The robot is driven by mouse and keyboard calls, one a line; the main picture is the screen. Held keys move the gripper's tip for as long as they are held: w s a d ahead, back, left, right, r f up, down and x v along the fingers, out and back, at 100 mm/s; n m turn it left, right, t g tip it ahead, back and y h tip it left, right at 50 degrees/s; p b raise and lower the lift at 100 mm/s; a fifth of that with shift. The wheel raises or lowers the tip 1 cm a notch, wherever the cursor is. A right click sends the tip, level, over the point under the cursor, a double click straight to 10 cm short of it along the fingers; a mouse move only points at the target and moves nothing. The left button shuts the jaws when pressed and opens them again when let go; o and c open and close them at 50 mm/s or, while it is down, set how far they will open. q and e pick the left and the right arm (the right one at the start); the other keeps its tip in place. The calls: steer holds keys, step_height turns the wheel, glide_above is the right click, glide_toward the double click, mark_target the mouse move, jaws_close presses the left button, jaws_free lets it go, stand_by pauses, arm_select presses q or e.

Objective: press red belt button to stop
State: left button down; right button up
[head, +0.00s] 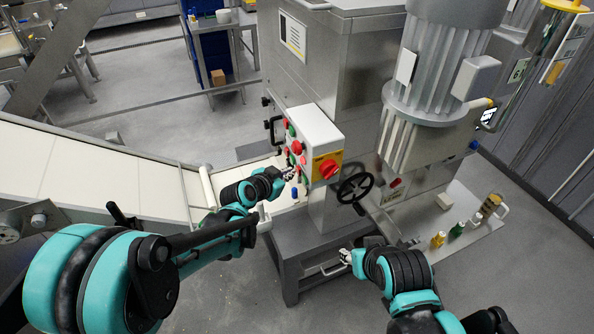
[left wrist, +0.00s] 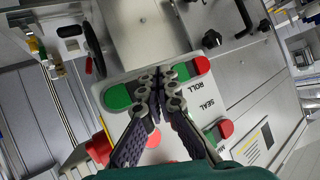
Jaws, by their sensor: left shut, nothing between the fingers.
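The control box (head: 313,130) on the machine carries red and green buttons and a large red rotary knob on a yellow plate (head: 327,168). In the left wrist view its panel (left wrist: 185,110) shows labels reading ROLL and SEAL. One red button (left wrist: 202,65) and one green button (left wrist: 181,72) lie by the fingertips, with another red button (left wrist: 225,128) lower right. No belt label is legible. My left gripper (head: 288,172) is shut and empty in front of the panel; its fingers (left wrist: 158,78) hide part of it. Contact cannot be told. My right gripper (head: 345,257) is low, away from the box.
A pale conveyor belt (head: 100,170) runs in from the left to the machine. A black handwheel (head: 354,188) sits right of the box, and a large motor housing (head: 440,60) stands at the upper right. Grey floor (head: 165,60) lies behind the belt.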

arm_select(q)
steer(key=shift+s+a, duration=0.15)
steer(key=shift+a, duration=0.3)
steer(key=a, duration=0.1)
steer(key=s+a, duration=0.1)
steer(key=a, duration=0.2)
steer(key=shift+s+a, duration=0.3)
steer(key=shift+a, duration=0.1)
stand_by(0.5)
steer(key=s+a+n+g+y, duration=0.1)
steer(key=s+a+n+y, duration=0.1)
steer(key=s+a, duration=0.3)
steer(key=s+a+n+g+y+b, duration=0.1)
steer(key=s+a+n, duration=0.3)
steer(key=s, duration=0.9)
steer(key=s+a+n+g+y, duration=0.1)
steer(key=s+a+n+y, duration=0.2)
steer(key=s+a, duration=0.4)
steer(key=shift+s+n+y+b, duration=0.3)
steer(key=shift+s+y+b, duration=0.15)
steer(key=shift+s, duration=0.55)
